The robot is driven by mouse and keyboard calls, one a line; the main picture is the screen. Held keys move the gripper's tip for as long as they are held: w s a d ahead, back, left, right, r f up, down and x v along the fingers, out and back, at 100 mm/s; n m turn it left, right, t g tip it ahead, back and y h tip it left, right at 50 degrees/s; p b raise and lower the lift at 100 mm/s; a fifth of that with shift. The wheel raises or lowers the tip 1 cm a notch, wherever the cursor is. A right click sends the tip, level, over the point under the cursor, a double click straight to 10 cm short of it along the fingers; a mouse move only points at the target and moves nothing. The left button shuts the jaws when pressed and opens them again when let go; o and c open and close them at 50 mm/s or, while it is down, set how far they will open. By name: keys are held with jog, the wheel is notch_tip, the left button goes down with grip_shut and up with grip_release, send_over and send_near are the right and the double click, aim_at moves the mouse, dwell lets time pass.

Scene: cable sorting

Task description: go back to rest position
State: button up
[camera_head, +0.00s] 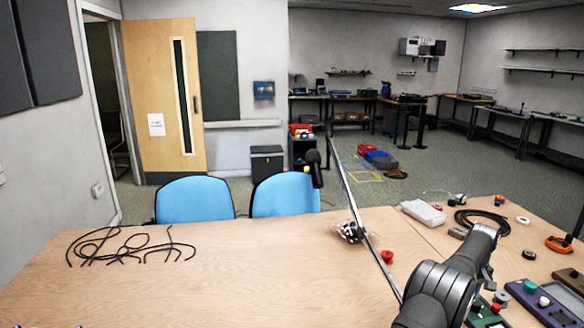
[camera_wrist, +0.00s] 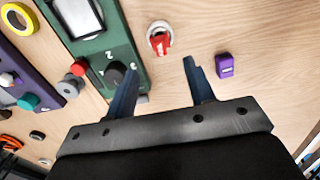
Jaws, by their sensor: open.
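My gripper (camera_wrist: 160,66) is open in the wrist view, its two dark fingers spread with nothing between them. It is over the wooden table (camera_wrist: 205,20). Ahead of the gap is a red rotary switch on a round pale base (camera_wrist: 158,40). The left finger overlaps the lower edge of a green control box (camera_wrist: 108,55) in this view; I cannot tell whether they touch. A small purple block (camera_wrist: 225,66) lies right of the right finger. In the head view my dark arm reaches over the right side of the table; the fingers cannot be made out there.
Several black cables (camera_head: 125,243) lie on the table's left. The middle of the table (camera_head: 250,275) is clear. At the right are a coiled black cable (camera_head: 482,222), a pale box (camera_head: 423,212), an orange ring (camera_head: 558,244) and a purple control box (camera_head: 540,303). Blue chairs (camera_head: 195,200) stand behind.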

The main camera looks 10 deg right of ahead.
notch_tip(320, 180, down, 9)
jog(key=r, duration=0.4)
jog(key=shift+s+r, duration=0.2)
jog(key=shift+r, duration=0.2)
jog(key=s+d+r, duration=0.1)
jog(key=s+r, duration=0.5)
jog(key=s, duration=0.5)
notch_tip(320, 180, up, 12)
jog(key=w+a+n, duration=0.4)
jog(key=w+a, duration=1.6)
jog(key=shift+a+n, duration=0.25)
jog(key=shift+n, duration=0.05)
jog(key=s+d+m, duration=0.3)
jog(key=s+d, duration=1.1)
jog(key=d, duration=0.2)
jog(key=shift+s+d+f, duration=0.15)
jog(key=shift+s+d, duration=0.05)
jog(key=shift+s, duration=0.1)
